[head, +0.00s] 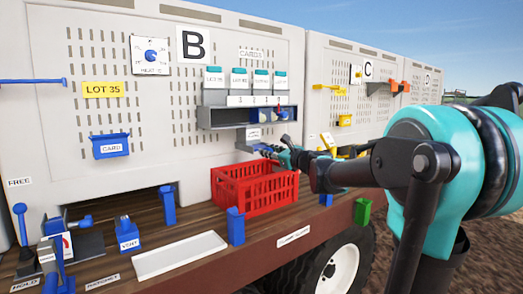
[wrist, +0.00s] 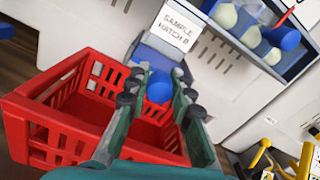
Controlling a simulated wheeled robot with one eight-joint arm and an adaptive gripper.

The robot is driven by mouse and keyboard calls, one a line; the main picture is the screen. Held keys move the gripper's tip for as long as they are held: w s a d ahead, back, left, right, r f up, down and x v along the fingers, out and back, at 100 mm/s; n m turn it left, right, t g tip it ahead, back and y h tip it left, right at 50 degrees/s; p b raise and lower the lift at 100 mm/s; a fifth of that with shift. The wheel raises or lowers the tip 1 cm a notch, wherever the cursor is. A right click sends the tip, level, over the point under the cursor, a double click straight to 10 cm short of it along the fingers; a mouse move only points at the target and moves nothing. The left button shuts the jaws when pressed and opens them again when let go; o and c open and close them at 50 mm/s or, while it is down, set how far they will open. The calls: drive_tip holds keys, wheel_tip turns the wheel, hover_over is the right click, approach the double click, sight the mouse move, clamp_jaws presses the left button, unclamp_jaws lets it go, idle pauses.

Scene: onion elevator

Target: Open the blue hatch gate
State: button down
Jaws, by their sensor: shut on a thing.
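The sample hatch (wrist: 160,52), labelled "SAMPLE HATCH B" (wrist: 178,30), sticks out from the white panel. A round blue knob (wrist: 158,88) shows at its front end, between the fingers of my gripper (wrist: 157,92). My gripper is shut on this knob, one finger on each side. In the head view my gripper (head: 272,152) reaches the hatch from the right, above the red crate. The gate plate itself cannot be clearly told apart from the hatch body, and my fingers hide part of the knob.
The empty-looking red crate (head: 222,188) stands on the wooden deck below the hatch. Blue posts (head: 235,226), a white tray (head: 180,255) and the "VENT" box (head: 129,236) stand to the left.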

drive_tip(key=shift+v, duration=0.8)
drive_tip(key=c, duration=1.3)
unclamp_jaws()
drive_tip(key=v, duration=1.2)
